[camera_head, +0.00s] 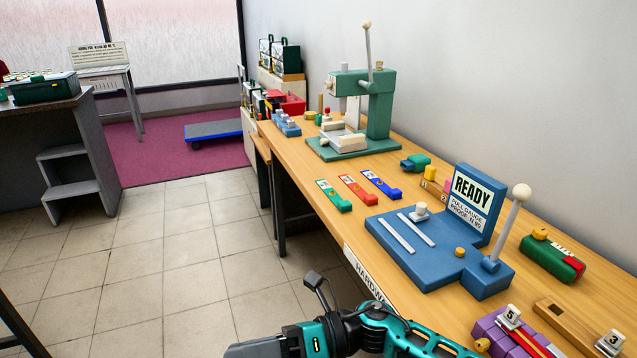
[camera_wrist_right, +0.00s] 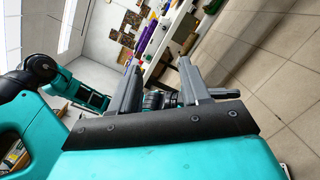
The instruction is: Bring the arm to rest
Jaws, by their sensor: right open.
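My right arm (camera_head: 375,322) comes in at the bottom of the head view, in front of the workbench's near edge. It is bent, with its dark grey end pointing left over the tiled floor. My right gripper (camera_wrist_right: 160,66) shows in the right wrist view, with its two grey fingers apart and nothing between them. Its fingertips cannot be made out in the head view. My left gripper is in neither view.
The wooden workbench (camera_head: 300,167) holds a blue gauge (camera_head: 425,250) marked READY, a green press (camera_head: 378,105), three coloured tags and a purple block (camera_head: 505,335). The tiled floor (camera_head: 170,270) left of the bench is clear. A dark table with steps (camera_head: 70,180) stands far left.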

